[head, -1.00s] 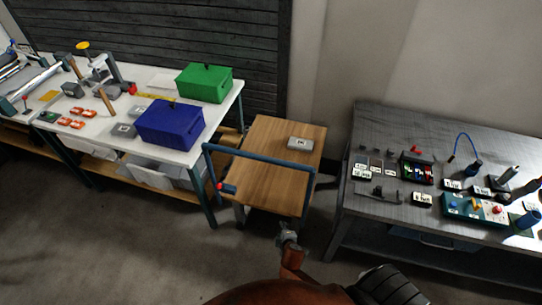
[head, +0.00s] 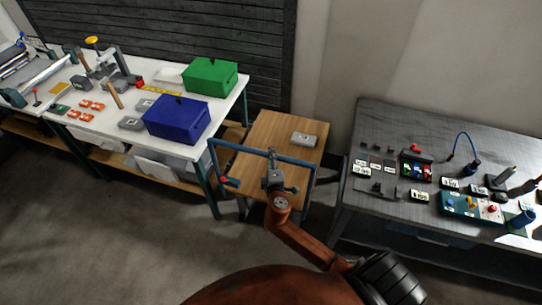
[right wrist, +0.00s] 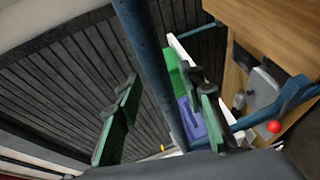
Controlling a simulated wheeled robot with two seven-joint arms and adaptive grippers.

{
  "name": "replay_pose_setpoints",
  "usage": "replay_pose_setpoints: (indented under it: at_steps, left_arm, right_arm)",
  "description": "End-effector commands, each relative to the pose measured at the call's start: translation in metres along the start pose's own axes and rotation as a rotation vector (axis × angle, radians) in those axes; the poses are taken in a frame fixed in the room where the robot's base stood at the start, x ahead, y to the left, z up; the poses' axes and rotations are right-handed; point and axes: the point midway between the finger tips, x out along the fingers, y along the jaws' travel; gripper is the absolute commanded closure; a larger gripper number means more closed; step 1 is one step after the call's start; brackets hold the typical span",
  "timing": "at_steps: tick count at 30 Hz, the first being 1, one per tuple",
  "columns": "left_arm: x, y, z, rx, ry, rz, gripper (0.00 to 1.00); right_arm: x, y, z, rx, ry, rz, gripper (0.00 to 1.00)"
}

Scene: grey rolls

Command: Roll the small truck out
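The small truck is a low cart with a wooden top (head: 262,134) and a blue tube push handle (head: 235,147) along its near side. It stands between the two benches. A red-tipped blue part (head: 230,182) sits at the handle's left side, and its red ball (right wrist: 274,127) shows in the right wrist view. My right gripper (head: 272,160) is at the middle of the handle. In the right wrist view its green-padded fingers (right wrist: 160,115) are spread, and the blue tube (right wrist: 148,60) runs between them with gaps visible. My left gripper is out of view.
A grey box (head: 304,139) lies on the truck's top. A white bench (head: 105,105) with a blue box (head: 178,120) and a green box (head: 210,77) stands close at left. A dark grey bench (head: 385,118) stands close at right. The floor in front is clear.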

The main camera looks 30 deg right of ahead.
Motion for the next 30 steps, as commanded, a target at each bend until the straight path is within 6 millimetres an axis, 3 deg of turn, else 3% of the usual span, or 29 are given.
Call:
replay_pose_setpoints:
  at_steps: [4, 13, 30]
  left_arm:
    - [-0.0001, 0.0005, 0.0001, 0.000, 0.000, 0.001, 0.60]
    - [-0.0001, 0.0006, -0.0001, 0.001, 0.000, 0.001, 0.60]
    - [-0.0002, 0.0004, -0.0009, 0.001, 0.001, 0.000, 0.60]
  right_arm:
    - [0.0115, 0.0003, 0.0005, -0.001, -0.001, 0.000, 0.64]
    - [0.0137, 0.0000, 0.0005, 0.000, -0.001, -0.001, 0.64]
    - [0.0133, -0.0004, 0.0003, 0.000, 0.000, -0.001, 1.00]
